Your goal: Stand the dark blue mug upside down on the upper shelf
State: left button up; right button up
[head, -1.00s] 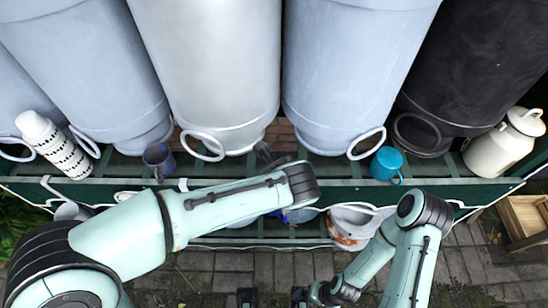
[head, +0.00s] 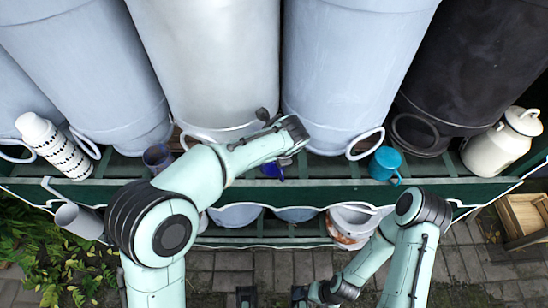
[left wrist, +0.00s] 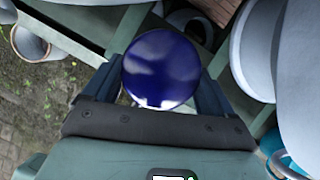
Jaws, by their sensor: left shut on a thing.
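My left gripper (left wrist: 160,92) is shut on the dark blue mug (left wrist: 160,66), with one finger on each side. In the left wrist view the mug shows a smooth, closed round face and no opening. In the head view a small part of the mug (head: 272,170) shows below my left wrist, over the upper shelf (head: 335,170) near its front edge. I cannot tell if it touches the shelf. My right gripper (head: 322,293) is low at the bottom, away from the shelf; its fingers are unclear.
Large churns (head: 205,60) fill the shelf's back. A greyish-blue mug (head: 157,157) stands left and a teal mug (head: 385,163) right, with clear shelf between the held mug and the teal one. A cream can (head: 500,145) and patterned bottle (head: 55,145) flank them. Buckets (head: 350,220) sit below.

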pick_arm(q)
notch_tip(320, 180, down, 2)
jog(key=shift+w+f, duration=0.2)
jog(key=shift+f, duration=0.15)
jog(key=o, duration=0.9)
jog(key=p+v, duration=0.1)
jog(key=v, duration=1.1)
jog(key=shift+s, duration=0.1)
